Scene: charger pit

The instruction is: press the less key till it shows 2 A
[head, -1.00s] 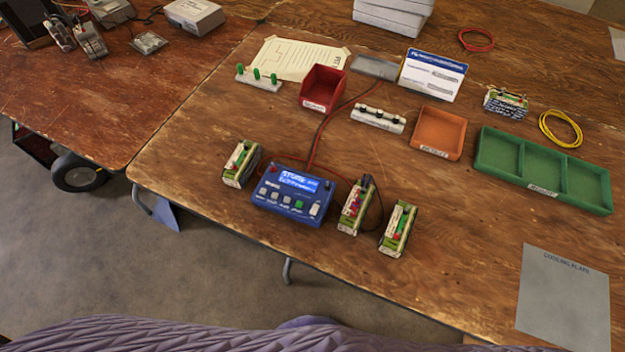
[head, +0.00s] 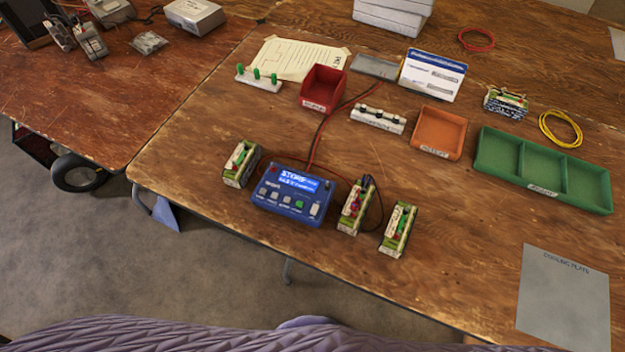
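A blue charger (head: 293,192) stands near the front edge of the wooden table. Its lit blue screen (head: 299,181) shows white text, with a first line that looks like "STORE"; the second line is too small to read surely. Below the screen is a row of keys: several grey ones (head: 274,197), a green one (head: 299,204) and a taller white one (head: 315,209). The key labels are too small to read, so I cannot tell which is the less key. Neither of my grippers is in view.
Battery packs stand left (head: 241,164) and right (head: 356,206) of the charger, with another pack (head: 397,230) further right. Red and black wires run behind it. A red bin (head: 323,89), orange tray (head: 438,133) and green tray (head: 543,170) lie beyond. A grey cooling plate (head: 563,300) lies front right.

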